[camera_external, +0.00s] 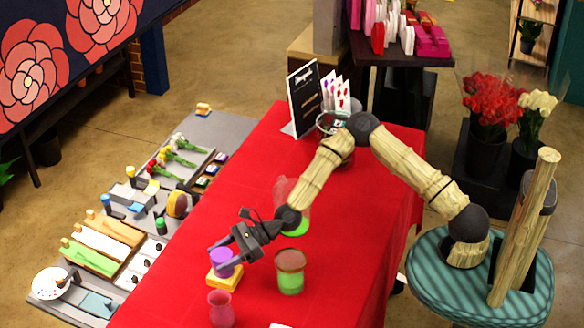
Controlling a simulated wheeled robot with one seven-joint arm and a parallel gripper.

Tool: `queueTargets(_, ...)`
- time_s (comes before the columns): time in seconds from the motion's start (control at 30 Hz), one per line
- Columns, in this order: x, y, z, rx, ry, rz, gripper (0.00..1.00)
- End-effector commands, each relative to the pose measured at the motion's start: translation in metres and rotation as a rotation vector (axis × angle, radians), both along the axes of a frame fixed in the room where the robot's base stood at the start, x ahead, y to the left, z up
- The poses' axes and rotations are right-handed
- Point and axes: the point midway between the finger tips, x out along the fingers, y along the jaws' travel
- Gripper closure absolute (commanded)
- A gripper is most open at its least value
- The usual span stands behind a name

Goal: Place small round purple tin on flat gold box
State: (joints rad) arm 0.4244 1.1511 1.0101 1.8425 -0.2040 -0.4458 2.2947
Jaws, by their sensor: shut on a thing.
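The small round purple tin (222,266) is between the fingers of my gripper (228,256), which is shut on it. The flat gold box (224,281) lies on the red-covered table directly below the tin. The tin is at the box's top; whether it touches the box or is slightly above it, I cannot tell. The fingers hide part of the tin.
A glass with green contents (290,272) stands right of my gripper, and another green-bottomed glass (295,222) stands behind it. A pink cup (221,309) is in front of the box. The red table (340,260) is clear to the right. A black sign (305,98) stands at the back.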

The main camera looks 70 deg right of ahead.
Motion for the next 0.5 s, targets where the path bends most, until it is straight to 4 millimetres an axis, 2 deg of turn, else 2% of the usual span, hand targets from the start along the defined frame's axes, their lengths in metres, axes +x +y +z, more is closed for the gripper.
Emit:
queueTargets(0.27,0.0001,-0.0001,-0.0029,0.0,-0.001,0.0,0.69)
queueTargets(0.3,-0.0001,-0.0001,-0.0026,-0.001,-0.001,0.0,0.4)
queueTargets(0.4,0.0,0.0,-0.0022,-0.001,-0.001,0.0,0.22)
queueTargets(0.5,0.0,-0.0002,-0.0021,-0.001,-0.001,0.0,0.22)
